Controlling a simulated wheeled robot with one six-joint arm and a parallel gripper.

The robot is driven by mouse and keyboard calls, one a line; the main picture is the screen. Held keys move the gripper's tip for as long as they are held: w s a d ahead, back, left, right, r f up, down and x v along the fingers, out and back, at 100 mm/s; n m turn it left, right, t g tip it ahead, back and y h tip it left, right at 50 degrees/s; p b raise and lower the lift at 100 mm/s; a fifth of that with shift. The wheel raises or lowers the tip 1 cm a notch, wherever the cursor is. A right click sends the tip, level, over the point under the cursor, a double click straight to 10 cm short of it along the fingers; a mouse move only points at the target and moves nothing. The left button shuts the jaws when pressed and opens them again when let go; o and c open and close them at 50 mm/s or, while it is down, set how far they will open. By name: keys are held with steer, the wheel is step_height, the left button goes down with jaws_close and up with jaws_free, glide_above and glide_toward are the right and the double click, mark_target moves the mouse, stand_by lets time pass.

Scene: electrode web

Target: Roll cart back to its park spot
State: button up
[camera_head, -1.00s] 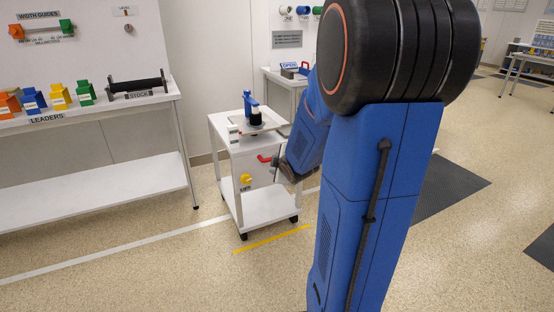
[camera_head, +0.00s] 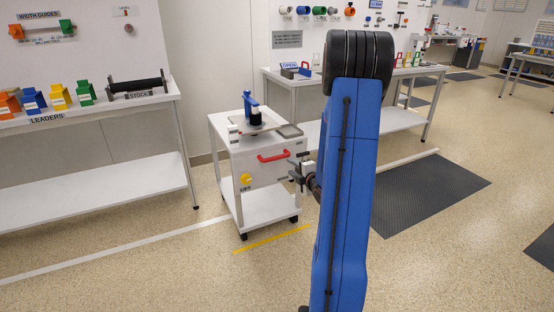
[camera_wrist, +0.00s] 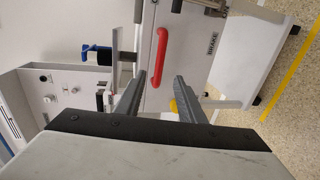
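The white cart (camera_head: 262,168) stands upright on casters in the head view. A red handle (camera_head: 274,156) is on its front panel, with a yellow knob (camera_head: 246,179) to the lower left. The handle also shows in the wrist view (camera_wrist: 160,57), just beyond the fingertips. My gripper (camera_head: 296,177) is just right of the cart's front. In the wrist view its two fingers (camera_wrist: 160,80) are apart with nothing held between them. A yellow floor line (camera_head: 272,238) runs along the cart's near side. No clearly marked park spot can be told.
A blue and black device (camera_head: 254,110) and a grey tray (camera_head: 289,131) are on the cart top. The leaders bench (camera_head: 100,122) stands left, another bench (camera_head: 395,122) behind right. A dark mat (camera_head: 430,195) lies right. The floor in front is open.

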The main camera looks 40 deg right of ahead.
mark_target(278, 158)
steer(key=x, duration=1.5)
steer(key=shift+w, duration=0.4)
jaws_close()
